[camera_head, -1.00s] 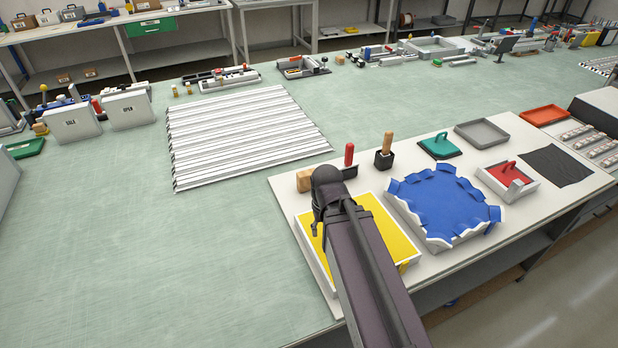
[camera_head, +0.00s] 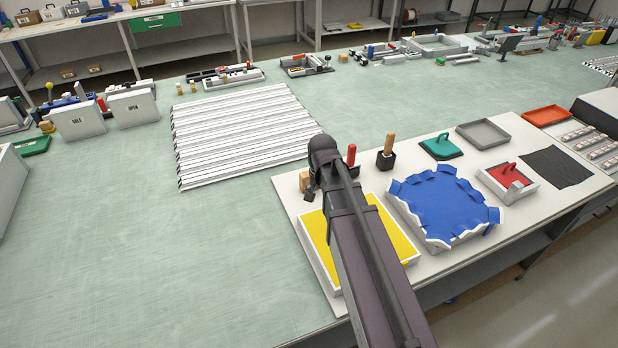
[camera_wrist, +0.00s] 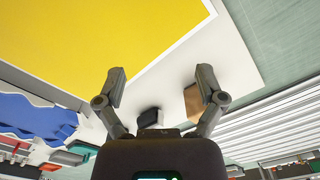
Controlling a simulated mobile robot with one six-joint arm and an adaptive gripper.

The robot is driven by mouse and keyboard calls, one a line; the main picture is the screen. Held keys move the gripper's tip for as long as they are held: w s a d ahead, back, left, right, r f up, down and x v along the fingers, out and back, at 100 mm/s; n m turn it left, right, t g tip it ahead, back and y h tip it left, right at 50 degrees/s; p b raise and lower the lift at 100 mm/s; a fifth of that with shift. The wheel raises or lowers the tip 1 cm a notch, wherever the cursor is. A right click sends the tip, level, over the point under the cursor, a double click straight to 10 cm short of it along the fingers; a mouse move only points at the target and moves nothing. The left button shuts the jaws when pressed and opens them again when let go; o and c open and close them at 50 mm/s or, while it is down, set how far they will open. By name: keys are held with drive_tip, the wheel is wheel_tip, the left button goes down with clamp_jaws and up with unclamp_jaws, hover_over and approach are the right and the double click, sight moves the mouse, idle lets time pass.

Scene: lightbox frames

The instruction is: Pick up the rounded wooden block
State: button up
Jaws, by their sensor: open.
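The wooden block (camera_head: 304,181) is light tan and stands on the white board at the left of the black-based tools. In the camera_head view my arm hides part of it. In the camera_wrist view the wooden block (camera_wrist: 193,101) shows behind and beside the right finger, which covers part of it. My gripper (camera_wrist: 161,80) is open, with nothing between its fingers. The gap between the block and the fingers is hard to judge. The block's rounded shape is not clear here.
The yellow tray (camera_head: 312,232) lies under my arm. A black tool base (camera_wrist: 150,117) shows near the block in the wrist view. A red handle (camera_head: 351,155) and a wooden-handled tool (camera_head: 387,146) stand close by. A blue-covered tray (camera_head: 445,205) is to the right.

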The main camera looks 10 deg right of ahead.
drive_tip(key=w+r+m+p, duration=0.1)
drive_tip(key=w+m, duration=0.2)
drive_tip(key=w, duration=0.2)
drive_tip(key=w+r+m+p, duration=0.1)
drive_tip(key=w+r+m, duration=0.1)
drive_tip(key=w, duration=0.3)
drive_tip(key=w+r+m+p, duration=0.1)
drive_tip(key=w+m+p, duration=0.1)
drive_tip(key=w, duration=0.3)
drive_tip(key=shift+w+a+r+m, duration=0.1)
drive_tip(key=shift+a+r+m, duration=0.2)
drive_tip(key=shift+m, duration=0.6)
drive_tip(key=shift+w+d+r+m, duration=0.1)
drive_tip(key=shift+w+r+m, duration=0.05)
drive_tip(key=shift+w+m, duration=0.4)
wheel_tip(320, 180, down, 8)
drive_tip(key=b, duration=0.8)
drive_tip(key=shift+f, duration=0.3)
drive_tip(key=shift+f, duration=0.1)
drive_tip(key=shift+d+f+b, duration=0.15)
drive_tip(key=shift+f+b, duration=1.1)
drive_tip(key=shift+b, duration=0.15)
drive_tip(key=shift+d+f+b, duration=0.1)
drive_tip(key=shift+f+b, duration=1.15)
drive_tip(key=shift+b, duration=0.15)
